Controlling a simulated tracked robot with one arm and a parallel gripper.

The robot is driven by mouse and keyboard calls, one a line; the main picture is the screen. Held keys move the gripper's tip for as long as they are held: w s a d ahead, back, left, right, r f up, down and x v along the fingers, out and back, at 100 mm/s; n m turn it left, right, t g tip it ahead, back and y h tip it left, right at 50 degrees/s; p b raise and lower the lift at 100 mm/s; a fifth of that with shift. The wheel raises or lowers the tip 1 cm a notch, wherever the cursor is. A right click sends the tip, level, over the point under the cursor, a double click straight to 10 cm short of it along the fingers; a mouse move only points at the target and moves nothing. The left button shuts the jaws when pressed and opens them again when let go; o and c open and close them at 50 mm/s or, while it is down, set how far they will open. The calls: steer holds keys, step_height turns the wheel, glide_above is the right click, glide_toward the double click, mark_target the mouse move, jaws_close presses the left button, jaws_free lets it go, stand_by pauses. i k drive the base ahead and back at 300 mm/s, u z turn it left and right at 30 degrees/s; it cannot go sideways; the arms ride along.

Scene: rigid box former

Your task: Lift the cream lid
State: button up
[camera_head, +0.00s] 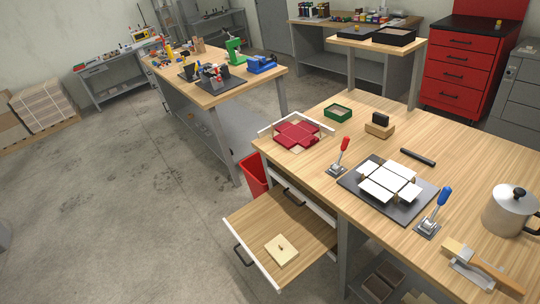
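The cream lid (282,256) is a small square, pale piece with a small dark knob at its middle. It lies flat on the wooden bottom of the open drawer (290,222), near the drawer's front right corner. Nothing covers the lid. My gripper does not show in this view.
The drawer sticks out from the workbench (300,165). On the bench are a dark plate (350,187) with white panels, a red-handled clamp (341,158), a blue-handled clamp (433,214), a red box blank (297,134) and a metal pot (508,212). Open floor (150,200) lies left.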

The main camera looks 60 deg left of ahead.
mark_target(280, 249)
steer(key=u, duration=0.55)
steer(key=i, duration=0.9)
steer(key=u, duration=0.8)
steer(key=i, duration=0.3)
steer(key=u, duration=0.2)
steer(key=k, duration=0.8)
steer(key=u, duration=0.2)
steer(key=i, duration=0.8)
steer(key=z, duration=0.1)
